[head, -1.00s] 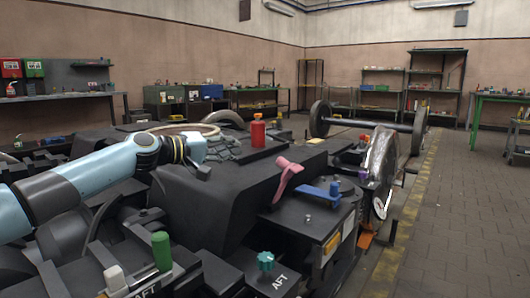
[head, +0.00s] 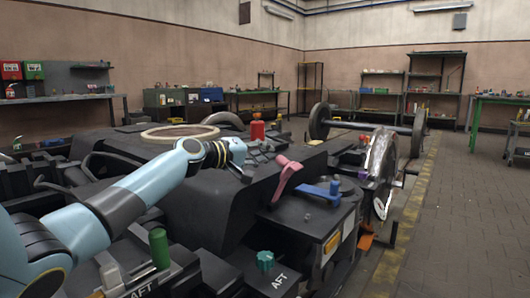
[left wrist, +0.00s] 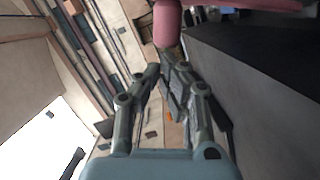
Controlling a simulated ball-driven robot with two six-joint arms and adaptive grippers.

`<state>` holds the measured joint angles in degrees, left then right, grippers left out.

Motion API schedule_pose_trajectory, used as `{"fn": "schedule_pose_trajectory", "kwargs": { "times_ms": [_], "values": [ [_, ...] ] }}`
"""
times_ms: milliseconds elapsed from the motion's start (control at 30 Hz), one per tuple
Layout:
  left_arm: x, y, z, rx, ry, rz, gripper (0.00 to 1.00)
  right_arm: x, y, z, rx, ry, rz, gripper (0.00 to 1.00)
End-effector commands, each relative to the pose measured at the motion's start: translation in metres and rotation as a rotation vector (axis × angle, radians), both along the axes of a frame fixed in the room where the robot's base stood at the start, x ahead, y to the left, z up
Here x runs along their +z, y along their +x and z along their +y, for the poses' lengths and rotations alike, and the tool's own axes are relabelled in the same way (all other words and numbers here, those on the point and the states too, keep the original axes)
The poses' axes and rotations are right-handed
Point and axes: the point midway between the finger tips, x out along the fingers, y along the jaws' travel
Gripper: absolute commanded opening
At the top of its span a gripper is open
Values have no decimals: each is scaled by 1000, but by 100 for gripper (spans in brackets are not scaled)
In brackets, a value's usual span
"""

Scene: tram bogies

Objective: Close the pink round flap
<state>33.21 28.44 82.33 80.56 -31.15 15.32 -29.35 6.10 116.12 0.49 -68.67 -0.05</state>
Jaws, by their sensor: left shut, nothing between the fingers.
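A pink lever-like piece (head: 286,177) stands tilted on the dark bogie housing, at the middle of the head view; I cannot make out a round flap shape there. In the left wrist view a pink rounded part (left wrist: 167,24) is close at the top, just beyond my fingertips. My left gripper (head: 245,175) is a little left of the pink piece, small and dark against the housing. In the left wrist view its fingers (left wrist: 166,72) are shut with nothing between them. I cannot tell whether they touch the pink part. My right gripper is not in view.
A blue lever (head: 322,192) is right of the pink piece. A red bottle (head: 257,131) stands behind my left wrist. A green cylinder (head: 159,248) and a teal knob (head: 265,260) are in front. The floor at right (head: 470,230) is clear.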

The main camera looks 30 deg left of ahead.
Motion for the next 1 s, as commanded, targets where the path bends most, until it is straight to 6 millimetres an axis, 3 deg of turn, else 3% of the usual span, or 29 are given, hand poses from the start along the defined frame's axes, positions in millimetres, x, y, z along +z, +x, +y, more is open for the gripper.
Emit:
{"fn": "schedule_pose_trajectory", "kwargs": {
  "times_ms": [300, 500, 767, 1000],
  "values": [
    [3, -1, -5, 0, 33, -6, 0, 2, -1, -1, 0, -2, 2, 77],
    [2, -2, -9, 0, 66, -10, 0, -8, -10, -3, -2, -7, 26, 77],
    [4, -3, -19, 0, 125, -18, 0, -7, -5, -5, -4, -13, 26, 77],
    [5, -6, -42, -1, 277, -41, 0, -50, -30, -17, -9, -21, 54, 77]
  ]
}}
